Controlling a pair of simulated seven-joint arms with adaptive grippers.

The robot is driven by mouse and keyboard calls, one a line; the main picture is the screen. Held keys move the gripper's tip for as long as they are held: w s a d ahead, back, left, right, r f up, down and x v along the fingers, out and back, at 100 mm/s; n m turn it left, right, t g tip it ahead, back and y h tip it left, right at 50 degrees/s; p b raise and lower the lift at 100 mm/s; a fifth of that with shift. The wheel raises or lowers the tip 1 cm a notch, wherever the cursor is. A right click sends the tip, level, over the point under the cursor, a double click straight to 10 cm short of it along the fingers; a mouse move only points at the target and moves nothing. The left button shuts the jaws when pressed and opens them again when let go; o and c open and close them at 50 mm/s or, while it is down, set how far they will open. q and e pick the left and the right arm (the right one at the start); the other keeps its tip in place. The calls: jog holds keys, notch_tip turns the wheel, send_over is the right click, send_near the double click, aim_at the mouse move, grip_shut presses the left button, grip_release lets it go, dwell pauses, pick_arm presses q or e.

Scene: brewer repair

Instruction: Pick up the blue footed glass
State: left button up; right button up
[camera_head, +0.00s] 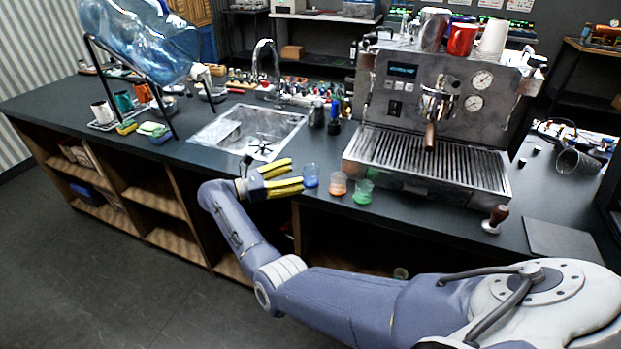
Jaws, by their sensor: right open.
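A small blue glass (311,175) stands upright near the counter's front edge, in front of the sink's right side. An orange glass (337,184) and a green glass (363,192) stand in a row to its right. My right gripper (297,174) is open, its yellow-padded fingers pointing right at the blue glass. The fingertips are very close to the glass; I cannot tell whether they touch it. The foot of the glass is too small to make out. My left gripper is not in view.
An espresso machine (440,105) with a drip tray stands behind and right of the glasses. A steel sink (250,133) lies behind my gripper. A tamper (495,219) stands at the right. A water bottle rack (130,85) is at left.

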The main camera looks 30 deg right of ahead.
aim_at(309, 171)
jog(key=shift+s+d+r, duration=0.1)
jog(key=shift+s+d, duration=0.15)
jog(key=shift+d, duration=1.1)
jog(key=shift+s+d, duration=0.2)
jog(key=shift+d, duration=1.15)
jog(key=c, duration=1.3)
